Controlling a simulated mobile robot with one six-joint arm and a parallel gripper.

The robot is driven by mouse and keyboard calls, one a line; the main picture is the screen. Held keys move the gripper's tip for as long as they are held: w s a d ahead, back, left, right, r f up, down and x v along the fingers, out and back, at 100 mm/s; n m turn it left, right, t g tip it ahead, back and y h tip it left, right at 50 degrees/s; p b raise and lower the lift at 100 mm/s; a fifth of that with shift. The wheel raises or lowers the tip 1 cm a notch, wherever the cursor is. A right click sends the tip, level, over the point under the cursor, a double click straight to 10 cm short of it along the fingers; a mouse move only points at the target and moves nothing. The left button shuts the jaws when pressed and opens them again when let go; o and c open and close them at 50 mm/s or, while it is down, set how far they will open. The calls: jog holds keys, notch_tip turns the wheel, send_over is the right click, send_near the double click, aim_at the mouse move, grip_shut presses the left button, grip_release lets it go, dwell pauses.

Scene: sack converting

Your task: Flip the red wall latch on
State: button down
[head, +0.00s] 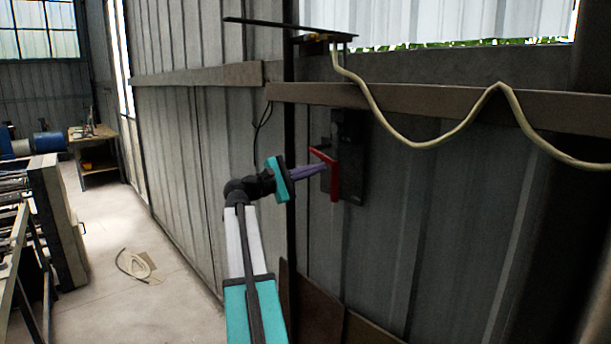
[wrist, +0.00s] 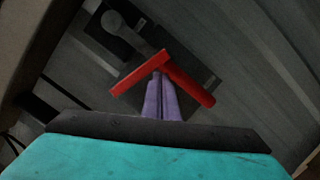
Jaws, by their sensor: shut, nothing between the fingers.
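The red wall latch (head: 334,178) is mounted on a dark plate (head: 349,150) on the corrugated metal wall. In the wrist view the red latch (wrist: 192,85) shows as a bent red lever with two arms meeting at a corner. My gripper (head: 323,167) has its purple fingers together with nothing between them. The fingertips (wrist: 161,76) reach the latch near its corner and appear to touch it or lie just in front of it; I cannot tell which. The fingers cover a small part of the latch.
A thin dark shelf (head: 290,30) juts out above. A coiled hose (head: 137,265) lies on the floor at the left, near a workbench (head: 95,160).

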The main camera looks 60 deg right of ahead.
jog(key=shift+d+f, duration=0.15)
jog(key=shift+f, duration=0.05)
jog(key=w+a+f+b, duration=0.5)
jog(key=a, duration=0.3)
jog(key=shift+a+f, duration=0.3)
jog(key=shift+f, duration=0.1)
jog(key=shift+w, duration=0.15)
dwell(0.4)
